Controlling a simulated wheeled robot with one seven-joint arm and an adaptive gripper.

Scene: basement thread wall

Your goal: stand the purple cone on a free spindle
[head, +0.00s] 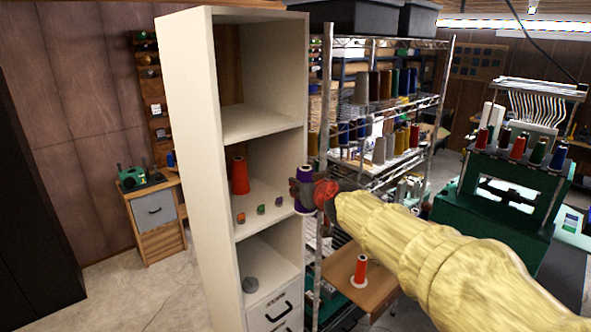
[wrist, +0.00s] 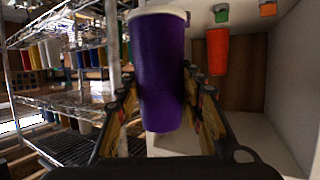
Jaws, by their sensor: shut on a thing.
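That view appears upside down. The fingers are closed on its sides. An orange-red cone (head: 240,176) stands on the middle shelf (head: 262,192) and also shows in the wrist view (wrist: 217,50). I cannot make out a bare spindle clearly.
The cabinet's side wall (head: 205,180) and the wire rack (head: 390,120) flank the space. Another orange cone (head: 360,270) stands on a low wooden surface (head: 375,290).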

